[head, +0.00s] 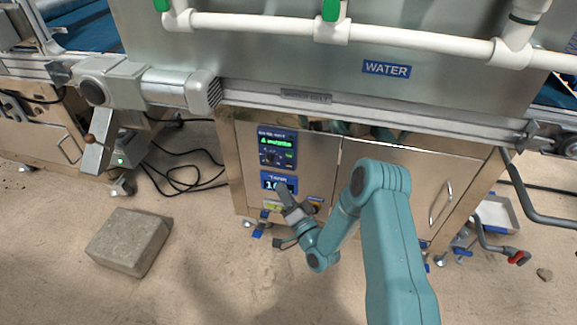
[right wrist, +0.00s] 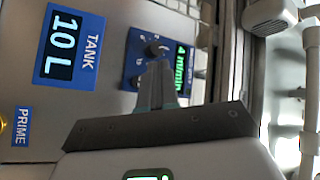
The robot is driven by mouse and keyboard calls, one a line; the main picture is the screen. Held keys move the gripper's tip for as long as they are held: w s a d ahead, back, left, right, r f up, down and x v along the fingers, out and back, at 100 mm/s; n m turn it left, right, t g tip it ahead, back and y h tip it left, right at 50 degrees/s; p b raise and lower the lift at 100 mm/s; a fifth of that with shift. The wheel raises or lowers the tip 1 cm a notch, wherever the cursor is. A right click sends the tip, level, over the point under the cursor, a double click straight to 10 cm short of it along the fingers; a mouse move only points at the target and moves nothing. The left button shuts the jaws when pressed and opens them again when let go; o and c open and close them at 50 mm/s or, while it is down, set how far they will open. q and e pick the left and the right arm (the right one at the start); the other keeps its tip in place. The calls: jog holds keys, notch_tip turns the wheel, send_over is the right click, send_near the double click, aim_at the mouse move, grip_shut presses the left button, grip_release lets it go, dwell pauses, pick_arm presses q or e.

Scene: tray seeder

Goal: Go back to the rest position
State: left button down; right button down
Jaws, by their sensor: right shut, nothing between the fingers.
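My right gripper (head: 284,192) is in front of the steel cabinet door (head: 312,165), near the tank display (head: 268,183). Its fingers are shut and hold nothing. In the right wrist view the shut fingers (right wrist: 158,72) point at the blue control panel (right wrist: 138,68) with a knob and a green display. I cannot tell whether the fingertips touch the panel. The tank display reads "10 L" in the right wrist view (right wrist: 62,48). My left gripper is not in either view.
A white pipe (head: 420,36) with green valve handles runs above. A grey motor (head: 110,82) and steel rail stand at the upper left. A concrete block (head: 128,241) lies on the floor at left, near black cables (head: 175,180). A white tray (head: 496,214) is at lower right.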

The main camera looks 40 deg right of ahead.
dwell(0.5)
jog(key=w+a+r+n+y, duration=0.2)
jog(key=a+r+y, duration=0.1)
jog(key=a, duration=0.5)
jog(key=s+a+f+n+g+y, duration=0.1)
jog(key=s+a+f+n+g, duration=0.15)
jog(key=a+f+g, duration=0.4)
jog(key=s+a+f+n+g+y, duration=0.15)
jog(key=s+f+g, duration=0.25)
jog(key=s, duration=0.4)
jog(key=s+a+f+n+g, duration=0.25)
jog(key=s+f+g, duration=0.2)
jog(key=s, duration=0.35)
jog(key=s+a+f+n+g, duration=0.1)
jog(key=s+a+f+g, duration=0.2)
jog(key=s, duration=0.5)
notch_tip(320, 180, up, 32)
jog(key=s+n+g+p, duration=0.1)
jog(key=g+p, duration=0.1)
jog(key=p, duration=3)
jog(key=shift+s+a+f, duration=0.15)
jog(key=shift+s+f, duration=0.1)
jog(key=shift+s, duration=0.15)
jog(key=shift+f, duration=0.1)
